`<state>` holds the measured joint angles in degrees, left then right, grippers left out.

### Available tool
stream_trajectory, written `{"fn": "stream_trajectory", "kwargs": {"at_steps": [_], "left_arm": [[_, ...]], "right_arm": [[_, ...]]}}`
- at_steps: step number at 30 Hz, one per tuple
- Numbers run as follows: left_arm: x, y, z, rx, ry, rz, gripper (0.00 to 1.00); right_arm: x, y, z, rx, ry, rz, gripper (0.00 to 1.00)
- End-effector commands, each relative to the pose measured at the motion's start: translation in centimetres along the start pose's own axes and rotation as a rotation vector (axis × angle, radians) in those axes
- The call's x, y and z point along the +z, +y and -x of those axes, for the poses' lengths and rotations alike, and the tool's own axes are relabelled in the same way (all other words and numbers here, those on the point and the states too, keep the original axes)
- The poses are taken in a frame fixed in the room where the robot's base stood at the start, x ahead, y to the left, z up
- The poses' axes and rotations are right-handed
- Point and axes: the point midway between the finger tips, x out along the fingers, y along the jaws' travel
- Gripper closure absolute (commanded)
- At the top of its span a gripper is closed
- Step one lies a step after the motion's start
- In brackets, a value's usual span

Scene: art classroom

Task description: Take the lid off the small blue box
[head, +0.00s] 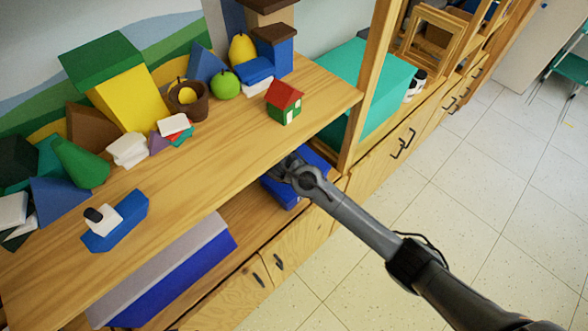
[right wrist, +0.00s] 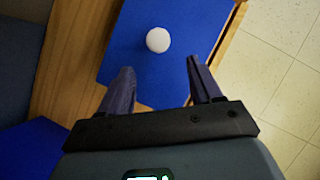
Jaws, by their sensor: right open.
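The small blue box (head: 284,196) sits on the lower shelf, close to the shelf upright, partly hidden by my right arm. In the right wrist view, its flat blue lid (right wrist: 125,50) shows from above with a round white knob (right wrist: 158,40). My right gripper (right wrist: 160,72) is open over the lid. Its two fingers point toward the knob, which lies just past the tips and between their lines; nothing is held. In the head view, the right gripper (head: 287,168) covers part of the box, and its fingertips are hard to make out. My left gripper is not in view.
The upper shelf (head: 215,165) overhangs the box, with a small red-roofed house (head: 284,101) near its edge. A long blue box with a grey top (head: 190,280) lies left on the lower shelf. A wooden upright (head: 366,85) stands close by. Open floor (head: 440,215) is to the right.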

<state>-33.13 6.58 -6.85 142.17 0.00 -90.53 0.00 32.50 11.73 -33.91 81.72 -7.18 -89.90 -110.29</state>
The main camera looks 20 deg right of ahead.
Motion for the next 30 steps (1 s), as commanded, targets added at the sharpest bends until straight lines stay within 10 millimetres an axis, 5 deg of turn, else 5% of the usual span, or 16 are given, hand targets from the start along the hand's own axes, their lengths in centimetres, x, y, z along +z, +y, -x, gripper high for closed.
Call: {"fn": "stream_trajectory", "kwargs": {"at_steps": [11,21,30], "left_arm": [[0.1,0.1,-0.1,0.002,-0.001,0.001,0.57],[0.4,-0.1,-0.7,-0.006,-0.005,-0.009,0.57],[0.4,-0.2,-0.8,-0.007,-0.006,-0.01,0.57]], "right_arm": [[2.0,0.0,-1.2,0.0,0.0,-0.003,0.36],[1.8,0.0,-5.6,-0.001,0.002,-0.001,0.36],[1.8,0.0,-6.1,0.001,0.0,0.0,0.36]]}}
